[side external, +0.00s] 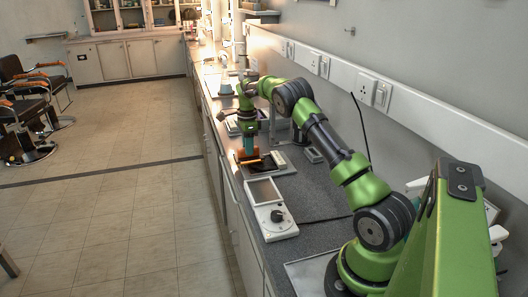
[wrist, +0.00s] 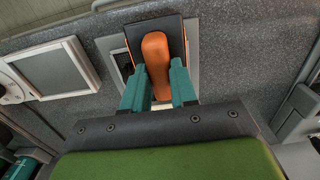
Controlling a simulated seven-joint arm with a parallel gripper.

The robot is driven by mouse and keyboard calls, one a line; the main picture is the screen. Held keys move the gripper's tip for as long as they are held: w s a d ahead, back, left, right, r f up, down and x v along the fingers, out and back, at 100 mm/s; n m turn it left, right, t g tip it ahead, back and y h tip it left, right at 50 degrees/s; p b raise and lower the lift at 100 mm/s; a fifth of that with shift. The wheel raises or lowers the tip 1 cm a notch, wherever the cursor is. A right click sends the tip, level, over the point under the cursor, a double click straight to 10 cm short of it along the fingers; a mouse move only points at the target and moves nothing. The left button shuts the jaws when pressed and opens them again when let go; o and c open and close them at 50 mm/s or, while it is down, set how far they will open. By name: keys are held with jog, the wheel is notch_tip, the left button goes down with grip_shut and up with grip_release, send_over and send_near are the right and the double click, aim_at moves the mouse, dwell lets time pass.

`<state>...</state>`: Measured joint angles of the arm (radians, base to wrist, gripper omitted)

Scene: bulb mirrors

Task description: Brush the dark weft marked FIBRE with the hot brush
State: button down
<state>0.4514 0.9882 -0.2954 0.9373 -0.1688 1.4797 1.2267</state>
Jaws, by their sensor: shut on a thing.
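My gripper (side external: 249,147) points down low over the bench, its teal fingers closed. In the wrist view my gripper (wrist: 160,90) is shut on an orange handle (wrist: 156,50), which I take to be the hot brush; it also shows in the side view (side external: 249,162). A dark panel with orange edges (wrist: 174,27) lies behind the handle; I cannot tell whether it belongs to the brush. A dark flat piece (side external: 271,162) lies beside the gripper on a light-framed base. I can read no FIBRE mark, so I cannot tell which piece is the dark weft.
A white device with a grey screen (side external: 264,191) and a dark knob stands nearer the camera; its screen (wrist: 53,70) shows left in the wrist view. The wall with sockets (side external: 366,89) runs along the right. A black cable crosses the bench. The bench's front edge is close to the gripper.

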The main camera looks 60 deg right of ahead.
jog(key=shift+w+a+f, duration=0.15)
jog(key=shift+w+a, duration=1.6)
jog(key=shift+r, duration=1.3)
jog(key=shift+r, duration=2)
jog(key=shift+d, duration=0.1)
